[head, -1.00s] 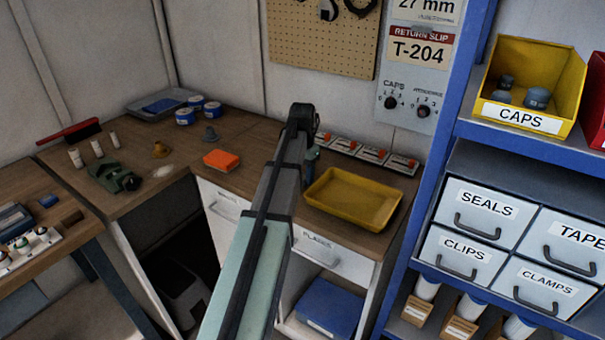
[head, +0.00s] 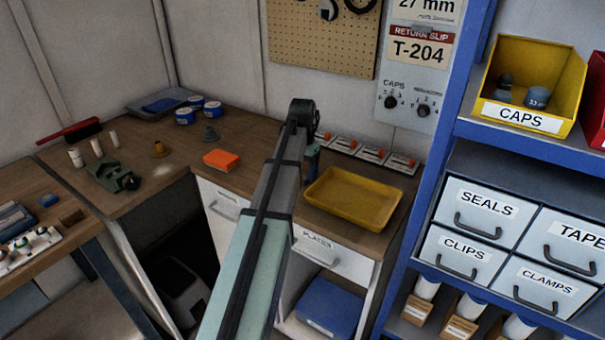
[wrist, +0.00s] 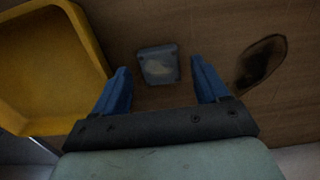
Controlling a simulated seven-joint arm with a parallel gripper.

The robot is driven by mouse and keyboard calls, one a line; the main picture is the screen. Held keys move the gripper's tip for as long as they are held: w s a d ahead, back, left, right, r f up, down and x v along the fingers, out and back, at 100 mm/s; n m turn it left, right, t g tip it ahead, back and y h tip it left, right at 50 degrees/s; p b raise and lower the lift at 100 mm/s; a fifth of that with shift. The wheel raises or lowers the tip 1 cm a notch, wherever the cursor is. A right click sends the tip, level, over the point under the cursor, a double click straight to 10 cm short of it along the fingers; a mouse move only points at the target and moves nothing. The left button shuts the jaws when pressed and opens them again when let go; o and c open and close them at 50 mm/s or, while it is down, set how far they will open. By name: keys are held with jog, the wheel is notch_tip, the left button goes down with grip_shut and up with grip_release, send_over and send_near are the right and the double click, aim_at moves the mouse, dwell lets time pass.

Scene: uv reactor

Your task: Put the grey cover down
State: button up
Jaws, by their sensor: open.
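The grey cover (wrist: 158,70) appears in the wrist view as a small, squarish grey piece with a pale, worn patch on top. It is on the brown wooden counter, between and slightly beyond my fingertips. My gripper (wrist: 160,63) is open, with its two blue fingers apart and a visible gap on each side of the cover. Whether the cover lies fully flat is hard to tell from above. In the head view my arm hides the cover and most of my gripper.
A yellow tray (head: 352,198) sits close by on the counter, at left in the wrist view (wrist: 92,62). A dark oval mark (wrist: 262,62) is on the wood at right.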

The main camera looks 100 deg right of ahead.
aim_at(303, 177)
notch_tip(303, 177, up, 10)
jog(key=shift+o, duration=0.4)
jog(key=shift+r, duration=0.55)
